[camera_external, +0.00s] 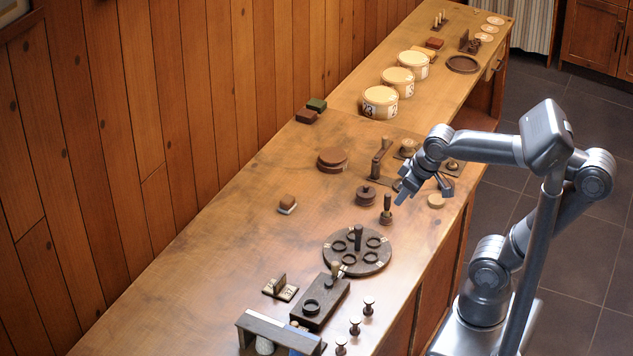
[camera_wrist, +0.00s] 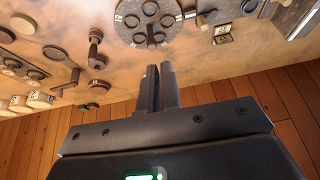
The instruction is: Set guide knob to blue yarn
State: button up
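The blue yarn (camera_external: 303,344) shows as a blue patch in the dark-framed rack (camera_external: 258,323) at the bottom of the external view; white yarn (camera_external: 264,346) is beside it. A dark block (camera_external: 332,299) next to the rack carries a ring and a small lever with a pale end (camera_external: 336,268). This may be the guide knob, but I cannot tell for sure, nor read its setting.
A round dark turntable (camera_external: 358,252) with rings and a central post stands beyond the block. An upright dark handle (camera_external: 386,208) is near my gripper. Small dark spools (camera_external: 355,326) stand by the front edge. Yellow tubs (camera_external: 380,102) stand farther back. Bare bench lies at left.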

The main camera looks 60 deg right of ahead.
jog(key=w+a+r+g, duration=0.1)
jog(key=w+a, duration=0.1)
jog(key=w, duration=0.1)
jog(key=w+a, duration=0.2)
jog(key=w, duration=0.1)
jog(key=w+a+r+g, duration=0.1)
jog(key=w+a, duration=0.2)
jog(key=shift+w+r+g, duration=0.3)
jog(key=shift+r, duration=0.05)
grip_shut()
jog(key=w+a+f+g, duration=0.2)
jog(key=w+a, duration=0.6)
jog(key=a, duration=0.1)
jog(key=w+a+f+g, duration=0.2)
jog(key=a+f, duration=0.4)
jog(key=a, duration=0.4)
jog(key=w+a+f+n+g+h, duration=0.1)
jog(key=w+a+f, duration=0.3)
jog(key=a, duration=0.5)
notch_tip(320, 180, down, 2)
jog(key=shift+w+a+f+n+g, duration=0.1)
jog(key=shift+w+a+n+g, duration=0.2)
jog(key=shift+g, duration=0.5)
jog(key=shift+s+a, duration=0.1)
jog(key=shift+s, duration=0.05)
